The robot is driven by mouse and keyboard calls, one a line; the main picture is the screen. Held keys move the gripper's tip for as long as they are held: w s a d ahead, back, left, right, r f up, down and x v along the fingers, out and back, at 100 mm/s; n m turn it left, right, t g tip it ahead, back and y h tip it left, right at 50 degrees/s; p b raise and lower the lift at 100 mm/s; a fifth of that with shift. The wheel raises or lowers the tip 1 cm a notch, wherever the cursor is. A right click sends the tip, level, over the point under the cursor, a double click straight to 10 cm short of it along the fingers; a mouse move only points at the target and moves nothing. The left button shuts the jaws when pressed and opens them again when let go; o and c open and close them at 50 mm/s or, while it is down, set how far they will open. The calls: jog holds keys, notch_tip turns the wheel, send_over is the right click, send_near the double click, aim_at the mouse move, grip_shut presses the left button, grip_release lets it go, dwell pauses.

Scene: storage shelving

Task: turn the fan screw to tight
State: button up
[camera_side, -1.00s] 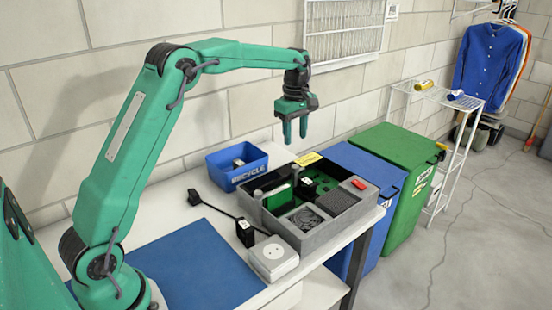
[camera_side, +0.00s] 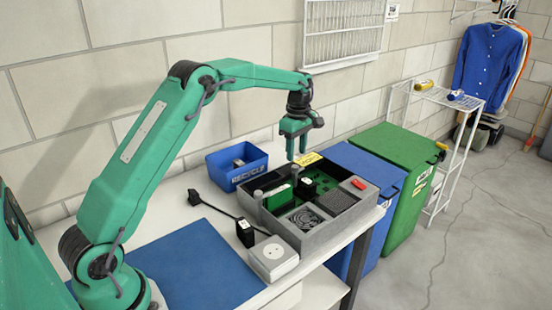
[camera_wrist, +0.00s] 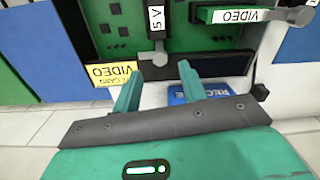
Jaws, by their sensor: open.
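My gripper (camera_side: 296,158) is open and empty, pointing down above the back edge of the grey open case (camera_side: 300,243). Its two green fingers also show in the wrist view (camera_wrist: 160,70). The round fan (camera_side: 306,217) sits in the case's front part, below and slightly right of my gripper. The fan screw is too small to make out. In the wrist view, a green board (camera_wrist: 205,40) carries a grey lever or knob (camera_wrist: 158,57) beside a "5 V" label, ahead of and between the fingers. A second grey one (camera_wrist: 298,16) is at the right, by a "VIDEO" label.
A blue recycle bin (camera_side: 237,172) stands left of the case. A blue mat (camera_side: 190,265) lies left. Blue (camera_side: 352,165) and green (camera_side: 400,150) bins stand beyond the table.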

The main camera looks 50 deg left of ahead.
aim_at(296, 167)
jog(key=shift+f, duration=2.3)
grip_shut()
